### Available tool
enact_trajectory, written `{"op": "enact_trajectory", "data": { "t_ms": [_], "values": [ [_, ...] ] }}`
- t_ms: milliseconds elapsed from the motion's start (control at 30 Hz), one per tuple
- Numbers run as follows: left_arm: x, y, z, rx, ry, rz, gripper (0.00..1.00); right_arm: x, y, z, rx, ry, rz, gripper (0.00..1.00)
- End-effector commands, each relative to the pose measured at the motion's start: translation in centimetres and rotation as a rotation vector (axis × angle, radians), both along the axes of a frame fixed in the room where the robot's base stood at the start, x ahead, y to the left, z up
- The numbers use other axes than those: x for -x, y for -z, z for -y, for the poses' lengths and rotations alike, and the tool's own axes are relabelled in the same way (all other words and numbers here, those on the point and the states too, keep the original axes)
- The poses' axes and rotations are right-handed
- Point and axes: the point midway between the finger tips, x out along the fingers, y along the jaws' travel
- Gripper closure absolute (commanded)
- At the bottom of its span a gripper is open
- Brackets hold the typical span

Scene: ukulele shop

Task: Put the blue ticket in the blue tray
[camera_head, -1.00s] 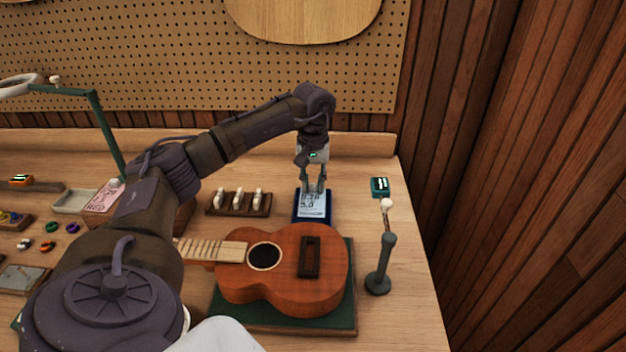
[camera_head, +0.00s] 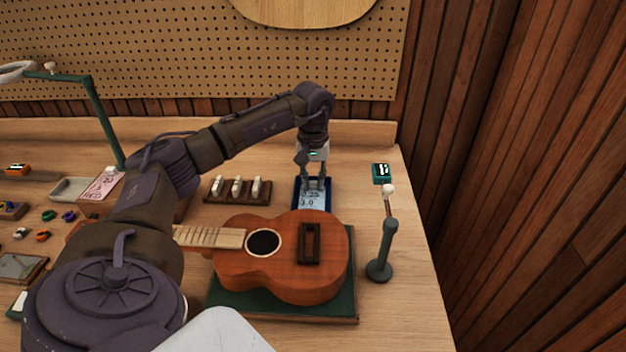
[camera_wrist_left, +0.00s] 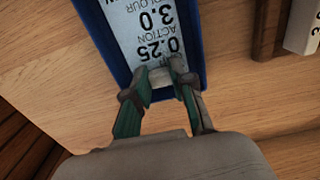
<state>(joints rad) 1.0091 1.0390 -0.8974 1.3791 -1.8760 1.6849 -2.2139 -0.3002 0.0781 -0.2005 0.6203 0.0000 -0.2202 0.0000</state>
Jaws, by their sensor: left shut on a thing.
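The blue ticket (camera_head: 311,200) is a pale blue card with dark printed text. It lies over the blue tray (camera_head: 297,197), within the rim in both views. My left gripper (camera_head: 314,185) points down at the tray's far part. In the left wrist view its fingertips (camera_wrist_left: 161,76) are shut on the near end of the ticket (camera_wrist_left: 148,28), inside the tray's rim (camera_wrist_left: 194,40). I cannot tell whether the ticket rests fully on the tray floor. My right gripper is not in view.
A ukulele (camera_head: 285,262) lies on a green mat (camera_head: 280,311) just in front of the tray. A rack with white pieces (camera_head: 237,195) is to the left. A green stand (camera_head: 379,266) and small teal device (camera_head: 381,173) are to the right. A pink ticket (camera_head: 104,186) is farther left.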

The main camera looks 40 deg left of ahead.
Motion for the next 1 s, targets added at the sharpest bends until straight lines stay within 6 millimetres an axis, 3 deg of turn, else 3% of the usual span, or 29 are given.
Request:
{"op": "enact_trajectory", "data": {
  "t_ms": [333,367,500,733,833,1000],
  "values": [
    [0.01,-0.07,0.01,0.0,0.0,0.0,0.91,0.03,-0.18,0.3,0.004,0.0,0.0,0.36],
    [0.01,-0.06,0.01,0.0,0.0,0.0,0.73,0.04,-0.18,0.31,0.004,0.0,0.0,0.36],
    [0.01,-0.06,0.01,0.0,0.0,0.0,0.5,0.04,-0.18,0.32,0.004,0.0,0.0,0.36],
    [0.01,-0.06,0.0,0.0,0.0,0.0,0.47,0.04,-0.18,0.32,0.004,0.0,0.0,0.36],
    [0.01,-0.05,0.0,0.0,0.0,0.0,0.32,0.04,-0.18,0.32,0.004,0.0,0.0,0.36],
    [0.01,-0.06,0.0,0.0,0.0,0.0,0.32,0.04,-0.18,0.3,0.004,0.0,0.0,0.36]
  ]
}}
